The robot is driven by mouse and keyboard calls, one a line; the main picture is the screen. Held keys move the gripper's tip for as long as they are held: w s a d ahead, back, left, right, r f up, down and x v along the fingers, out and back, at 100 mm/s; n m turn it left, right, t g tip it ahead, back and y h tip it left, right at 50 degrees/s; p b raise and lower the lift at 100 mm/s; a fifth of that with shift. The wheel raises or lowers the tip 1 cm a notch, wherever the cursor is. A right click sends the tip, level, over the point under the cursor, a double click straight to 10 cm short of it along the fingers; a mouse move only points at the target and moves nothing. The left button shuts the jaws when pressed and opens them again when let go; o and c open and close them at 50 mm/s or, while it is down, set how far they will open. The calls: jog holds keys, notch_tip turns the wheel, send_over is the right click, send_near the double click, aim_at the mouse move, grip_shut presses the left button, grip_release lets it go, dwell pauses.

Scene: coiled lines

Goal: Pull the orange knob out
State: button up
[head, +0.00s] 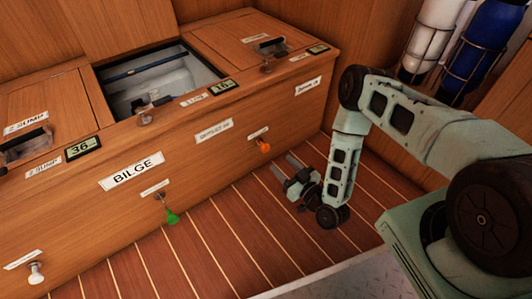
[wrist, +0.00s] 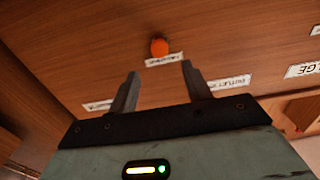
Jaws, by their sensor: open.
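The orange knob (head: 264,147) sticks out of the front of the wooden bilge cabinet (head: 200,160), below a small white label. It also shows in the wrist view (wrist: 159,47), ahead of the fingers and roughly midway between them. My gripper (head: 291,170) is to the right of the knob and lower in the head view, apart from it. In the wrist view my gripper (wrist: 159,82) is open and empty, its two fingers spread wide and pointing toward the cabinet front.
A green knob (head: 172,216) and a white knob (head: 36,272) are on the same front, further left. An open hatch (head: 160,80) is in the cabinet top. Bottles in a rack (head: 432,40) stand at the upper right. The striped floor (head: 240,230) before the cabinet is clear.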

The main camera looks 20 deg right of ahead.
aim_at(267, 149)
jog(key=b+x, duration=0.4)
jog(key=x, duration=0.5)
jog(key=shift+w+f, duration=0.1)
jog(key=shift+f, duration=0.05)
jog(key=shift+w+a, duration=0.15)
jog(key=shift+w, duration=0.25)
